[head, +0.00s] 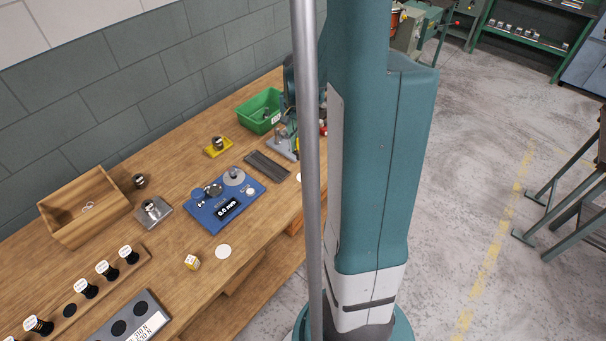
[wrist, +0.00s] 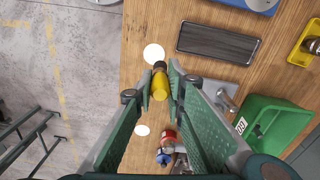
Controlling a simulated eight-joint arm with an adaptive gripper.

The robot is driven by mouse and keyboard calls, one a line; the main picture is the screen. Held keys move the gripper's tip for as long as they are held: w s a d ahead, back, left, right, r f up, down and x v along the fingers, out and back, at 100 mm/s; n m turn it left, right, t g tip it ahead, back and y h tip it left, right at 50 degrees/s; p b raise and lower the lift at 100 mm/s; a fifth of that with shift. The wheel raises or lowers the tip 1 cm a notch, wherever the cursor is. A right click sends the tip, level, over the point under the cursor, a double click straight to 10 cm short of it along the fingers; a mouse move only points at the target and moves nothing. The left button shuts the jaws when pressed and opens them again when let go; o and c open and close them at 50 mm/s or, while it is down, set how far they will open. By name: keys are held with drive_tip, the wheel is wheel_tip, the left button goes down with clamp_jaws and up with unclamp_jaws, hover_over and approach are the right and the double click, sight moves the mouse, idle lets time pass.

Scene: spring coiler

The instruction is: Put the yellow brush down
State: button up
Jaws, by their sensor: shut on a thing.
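The yellow brush (wrist: 161,88), a yellow body with a black end, is between the fingers of my gripper (wrist: 160,86) in the wrist view. The fingers are shut on it, and the black end points up the picture. It is over the wooden bench (wrist: 150,20), close to a white disc (wrist: 153,54); I cannot tell whether it touches the bench.
Red (wrist: 169,136) and blue (wrist: 163,158) objects and another white disc (wrist: 142,130) are nearby. The bench edge is at left.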

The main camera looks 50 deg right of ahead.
drive_tip(key=shift+s+d, duration=0.3)
drive_tip(key=shift+d, duration=0.4)
drive_tip(key=shift+f, duration=0.15)
drive_tip(key=shift+f, duration=2.85)
drive_tip(key=shift+f, duration=2.1)
drive_tip(key=shift+f, duration=0.15)
drive_tip(key=o, duration=0.9)
drive_tip(key=shift+c, duration=0.2)
drive_tip(key=shift+r, duration=0.2)
